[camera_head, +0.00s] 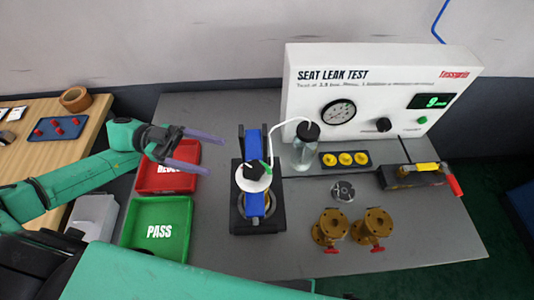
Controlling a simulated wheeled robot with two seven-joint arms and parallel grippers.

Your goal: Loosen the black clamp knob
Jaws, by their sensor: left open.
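A dark clamp fixture (241,222) with blue bars stands mid-table. A round white piece (246,184) sits at its top, with a black knob (255,170) on it and a small green part beside it. My left gripper (214,156) is open and empty. Its two purple-grey fingers point right, toward the fixture, over the red tray (150,181). The fingertips are apart from the knob, to its left. My right gripper is not in view.
A green PASS tray (136,245) lies at the left. The white seat leak test panel (350,80) stands behind, with a bottle (304,155) and white tube close to the fixture. Brass valves (374,226) and a black tool with a red end (410,178) lie right.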

